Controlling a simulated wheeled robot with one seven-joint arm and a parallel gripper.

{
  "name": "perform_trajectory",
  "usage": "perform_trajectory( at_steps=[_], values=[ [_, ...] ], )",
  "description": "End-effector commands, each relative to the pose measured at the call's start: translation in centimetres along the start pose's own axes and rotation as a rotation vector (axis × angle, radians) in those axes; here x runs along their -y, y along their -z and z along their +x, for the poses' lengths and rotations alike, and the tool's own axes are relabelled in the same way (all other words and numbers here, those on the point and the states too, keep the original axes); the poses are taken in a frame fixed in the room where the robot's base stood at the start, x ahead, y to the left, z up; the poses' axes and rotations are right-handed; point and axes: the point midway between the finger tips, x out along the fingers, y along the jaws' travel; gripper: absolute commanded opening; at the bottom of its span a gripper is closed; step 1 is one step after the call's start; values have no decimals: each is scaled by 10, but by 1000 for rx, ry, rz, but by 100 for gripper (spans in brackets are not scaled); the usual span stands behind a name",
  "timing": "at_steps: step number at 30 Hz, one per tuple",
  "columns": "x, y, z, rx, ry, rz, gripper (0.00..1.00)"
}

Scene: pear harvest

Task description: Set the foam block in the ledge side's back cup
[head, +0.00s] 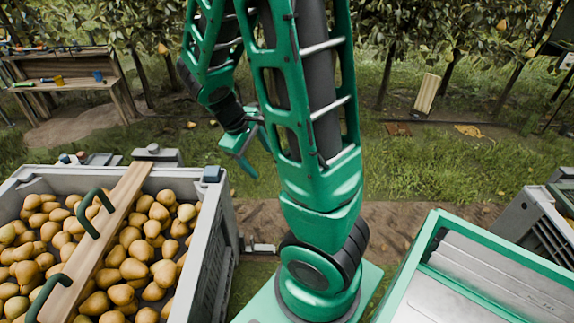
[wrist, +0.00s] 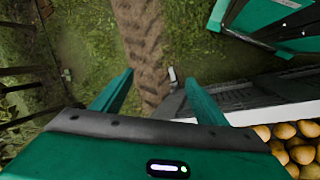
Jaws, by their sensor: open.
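My gripper (head: 243,160) hangs in the air past the right back corner of the pear bin (head: 218,225) in the head view. I cannot make out the ledge side's back cup in either view.
Grey blocky parts (head: 155,153) stand at the bin's back edge. A green-framed metal tray (head: 490,275) is at right. A wooden bench (head: 65,82) stands far left. Grass lies between.

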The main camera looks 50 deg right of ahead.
Motion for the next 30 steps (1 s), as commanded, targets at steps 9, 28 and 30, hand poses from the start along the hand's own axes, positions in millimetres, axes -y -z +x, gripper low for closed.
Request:
perform_trajectory(
  at_steps=[9,28,30],
  values=[
    [17,-83,-58,-22,230,394,67],
    [55,-167,-109,-1,412,733,67],
    [55,-167,-108,0,412,733,67]
  ],
)
